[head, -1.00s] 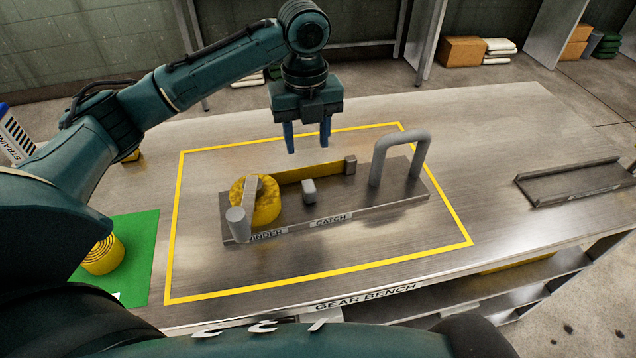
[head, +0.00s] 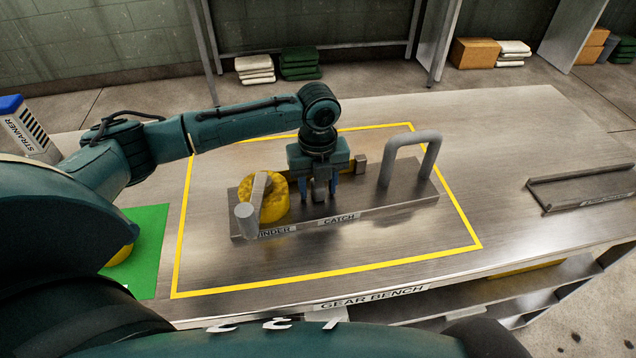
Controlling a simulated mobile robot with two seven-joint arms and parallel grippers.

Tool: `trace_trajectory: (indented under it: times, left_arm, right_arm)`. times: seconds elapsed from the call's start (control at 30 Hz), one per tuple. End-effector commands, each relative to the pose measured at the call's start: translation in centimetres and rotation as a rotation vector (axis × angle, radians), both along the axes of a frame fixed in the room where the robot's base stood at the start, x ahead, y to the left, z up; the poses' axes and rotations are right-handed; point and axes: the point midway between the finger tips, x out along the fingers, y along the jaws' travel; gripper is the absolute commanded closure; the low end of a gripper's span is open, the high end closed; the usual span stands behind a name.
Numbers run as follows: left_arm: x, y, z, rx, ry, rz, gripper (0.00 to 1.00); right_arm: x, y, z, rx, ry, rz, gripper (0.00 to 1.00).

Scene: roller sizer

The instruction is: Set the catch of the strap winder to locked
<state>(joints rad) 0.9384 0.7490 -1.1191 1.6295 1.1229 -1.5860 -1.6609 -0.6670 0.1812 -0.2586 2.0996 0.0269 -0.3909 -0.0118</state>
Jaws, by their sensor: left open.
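The strap winder stands on a grey metal base (head: 390,204) inside the yellow outline on the bench. Its yellow strap roll (head: 275,203) with a crank bar and upright grey knob (head: 246,219) is at the left end. The small grey catch (head: 319,191) sits near the middle, behind the "CATCH" label (head: 339,219). My left gripper (head: 320,192) points down at the catch, its open blue fingers on either side of it. Whether they touch it I cannot tell. The gripper body hides much of the yellow strap behind. My right gripper is not in view.
A grey arched handle (head: 411,153) rises from the right part of the base. A shallow metal tray (head: 580,187) lies at the bench's right. A green mat (head: 150,225) and a strainer box (head: 27,130) are at the left. The bench front inside the outline is clear.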

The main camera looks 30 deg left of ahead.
Motion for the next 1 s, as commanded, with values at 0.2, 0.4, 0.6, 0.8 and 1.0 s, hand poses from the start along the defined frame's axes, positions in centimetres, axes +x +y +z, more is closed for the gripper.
trace_trajectory:
  times: [0.2,0.4,0.6,0.8,1.0]
  left_arm:
    - [0.01,-0.01,-0.04,0.000,0.000,0.000,0.55]
    - [0.01,0.00,-0.01,0.000,0.000,0.000,0.70]
    - [0.02,0.01,0.01,0.000,0.000,0.000,0.86]
    - [0.02,0.03,0.02,0.001,-0.001,0.000,1.00]
    - [0.02,0.03,0.03,0.001,0.000,0.001,1.00]
  right_arm:
    - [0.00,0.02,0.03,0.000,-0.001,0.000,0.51]
    - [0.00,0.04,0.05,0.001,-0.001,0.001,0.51]
    - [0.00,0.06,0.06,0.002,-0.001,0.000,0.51]
    - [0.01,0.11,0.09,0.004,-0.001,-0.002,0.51]
    - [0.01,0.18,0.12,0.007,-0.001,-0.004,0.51]
